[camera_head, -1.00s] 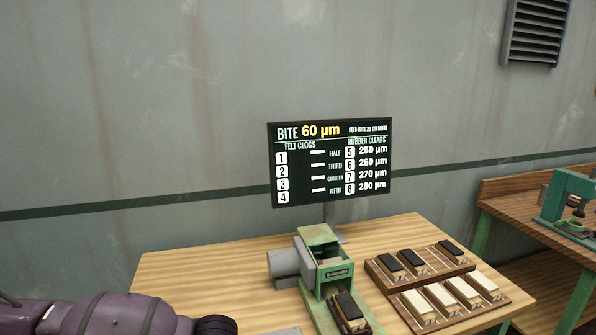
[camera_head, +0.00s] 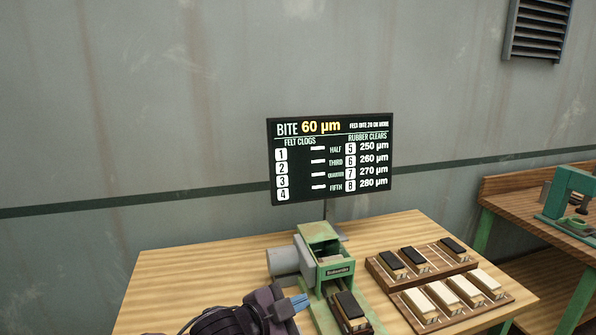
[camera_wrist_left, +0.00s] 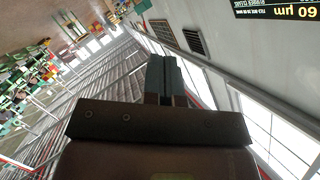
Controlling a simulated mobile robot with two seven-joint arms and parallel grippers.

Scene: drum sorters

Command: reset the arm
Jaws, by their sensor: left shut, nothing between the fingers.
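My left gripper (camera_head: 291,306) comes in from the bottom left of the head view, with blue-grey fingers over the table's front left part, just left of the green machine. The left wrist view shows its two fingers (camera_wrist_left: 164,78) pressed together with nothing between them. The purple wrist and a dark cable show behind the fingers in the head view. My right gripper is in neither view.
A green machine (camera_head: 318,239) with a grey motor stands on the wooden table (camera_head: 190,265); a black-topped block (camera_head: 349,306) sits at its front. A rack (camera_head: 385,277) of black and cream blocks lies right. A display (camera_head: 330,160) stands behind. The table's left side is clear.

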